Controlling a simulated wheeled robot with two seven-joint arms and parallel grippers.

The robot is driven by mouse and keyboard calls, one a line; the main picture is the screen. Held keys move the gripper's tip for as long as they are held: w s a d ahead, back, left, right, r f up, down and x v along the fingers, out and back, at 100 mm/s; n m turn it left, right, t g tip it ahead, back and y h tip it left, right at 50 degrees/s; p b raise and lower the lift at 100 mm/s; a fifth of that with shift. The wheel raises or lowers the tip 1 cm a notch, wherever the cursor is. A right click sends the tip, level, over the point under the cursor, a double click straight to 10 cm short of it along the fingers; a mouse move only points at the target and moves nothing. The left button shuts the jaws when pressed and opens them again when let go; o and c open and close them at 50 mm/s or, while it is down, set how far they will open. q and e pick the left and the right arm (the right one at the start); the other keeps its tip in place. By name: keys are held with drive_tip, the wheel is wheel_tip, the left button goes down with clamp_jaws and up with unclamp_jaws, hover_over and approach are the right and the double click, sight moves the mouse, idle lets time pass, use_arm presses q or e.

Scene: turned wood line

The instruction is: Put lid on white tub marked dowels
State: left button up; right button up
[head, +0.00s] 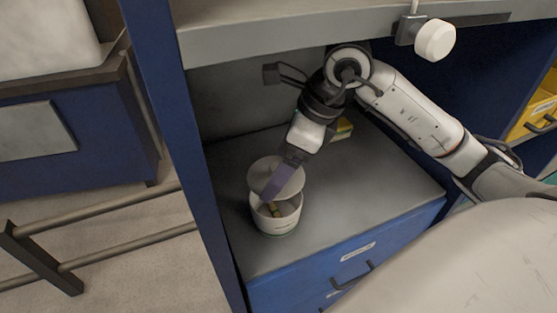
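The white tub (276,224) stands upright on the grey shelf top inside the blue cabinet. Its mouth is partly uncovered and wooden dowel pieces (274,209) show inside. The round pale lid (291,186) is above the tub's back rim, tilted, and leaves the front of the opening clear. My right gripper (276,186) comes in from the upper right with its purple-grey fingers across the lid, and appears shut on it. I cannot tell whether the lid touches the rim. My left gripper is not in view.
A small yellow and green item (343,129) lies behind my wrist on the shelf. The cabinet's blue upright (190,165) is close left of the tub, and a grey board (300,22) overhangs above. Free shelf surface (365,195) lies to the right.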

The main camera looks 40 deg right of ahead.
wheel_tip(320, 180, down, 5)
drive_tip(key=b, duration=0.4)
drive_tip(key=shift+f, duration=0.15)
idle(1.7)
drive_tip(key=shift+f+b, duration=0.15)
drive_tip(key=shift+b, duration=0.55)
idle(0.5)
drive_tip(key=o, duration=0.8)
drive_tip(key=shift+o, duration=0.2)
